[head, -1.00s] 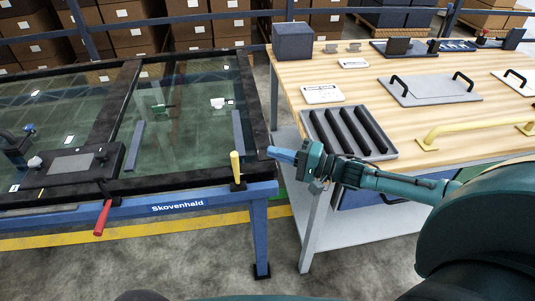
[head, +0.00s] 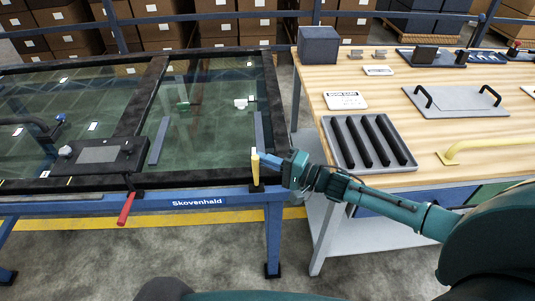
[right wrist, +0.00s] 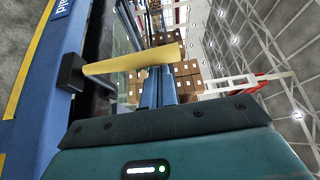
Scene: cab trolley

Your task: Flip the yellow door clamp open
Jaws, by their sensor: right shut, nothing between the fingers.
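The yellow door clamp (head: 255,168) stands upright on a small black base at the right front corner of the black-framed glass door (head: 190,183). My right gripper (head: 266,160) is shut and empty, with its blue fingertips right beside the clamp, on its right side. In the right wrist view the clamp's yellow handle (right wrist: 135,60) runs across the picture from its black base, in front of the shut fingers (right wrist: 160,82). Whether they touch the handle I cannot tell. My left gripper is out of view.
A black latch plate with a red handle (head: 127,207) sits on the door's front edge. To the right a wooden workbench (head: 310,75) carries a ribbed grey tray (head: 340,150), a grey cube (head: 319,46) and a yellow grab bar (head: 480,146). Floor shows between the blue stand and the bench.

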